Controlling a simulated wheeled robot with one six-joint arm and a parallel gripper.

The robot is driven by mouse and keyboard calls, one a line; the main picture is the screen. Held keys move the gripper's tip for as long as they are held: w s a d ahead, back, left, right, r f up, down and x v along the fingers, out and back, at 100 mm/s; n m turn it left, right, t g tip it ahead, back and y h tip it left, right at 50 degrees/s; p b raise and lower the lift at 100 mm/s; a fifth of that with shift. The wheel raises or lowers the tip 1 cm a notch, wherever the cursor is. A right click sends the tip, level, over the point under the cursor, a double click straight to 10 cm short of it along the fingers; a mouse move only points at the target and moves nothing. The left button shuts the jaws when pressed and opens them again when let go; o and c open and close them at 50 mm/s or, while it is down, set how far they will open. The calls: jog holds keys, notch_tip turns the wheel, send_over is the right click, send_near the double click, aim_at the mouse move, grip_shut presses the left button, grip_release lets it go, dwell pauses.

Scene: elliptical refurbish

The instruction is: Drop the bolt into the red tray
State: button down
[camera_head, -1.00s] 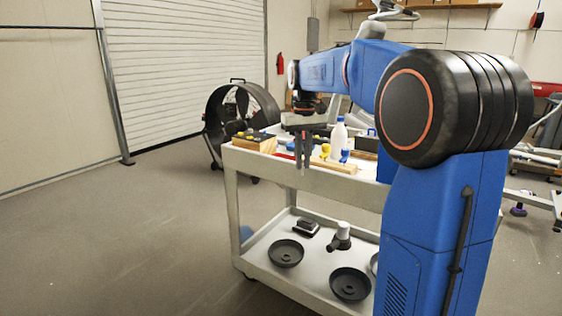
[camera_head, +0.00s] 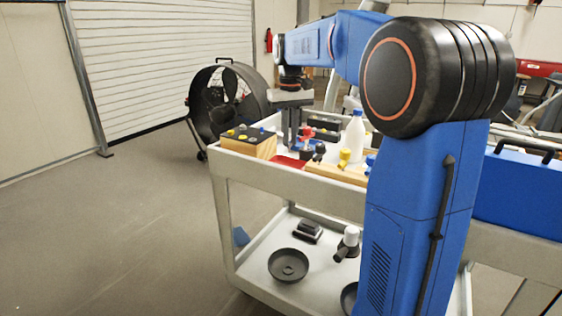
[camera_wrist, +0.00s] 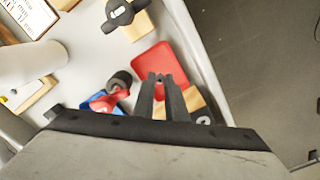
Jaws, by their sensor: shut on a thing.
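The red tray (camera_wrist: 153,58) is a flat red shape near the cart's edge in the wrist view. In the head view, only a small part of the red tray (camera_head: 286,161) shows behind the cart's rim. My gripper (camera_wrist: 161,78) points down over the tray, its fingertips close together in front of the red surface. In the head view my gripper (camera_head: 291,148) hangs above the cart top, right of the wooden block. It is shut on the bolt, of which only a tiny dark bit between the tips can be made out. The height above the tray is hard to tell.
A wooden block with a black knobbed top (camera_head: 248,140) stands left of my gripper. A white bottle (camera_head: 355,137) and a wooden piece with yellow and blue caps (camera_head: 335,172) stand right. A blue toolbox (camera_head: 520,190) is far right. Dark bowls (camera_head: 288,265) lie on the lower shelf.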

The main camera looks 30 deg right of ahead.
jog(key=shift+w+f, duration=0.1)
jog(key=shift+w, duration=0.1)
jog(key=shift+f, duration=2.85)
jog(key=c, duration=1.7)
grip_release()
notch_tip(320, 180, up, 17)
jog(key=shift+r, duration=0.2)
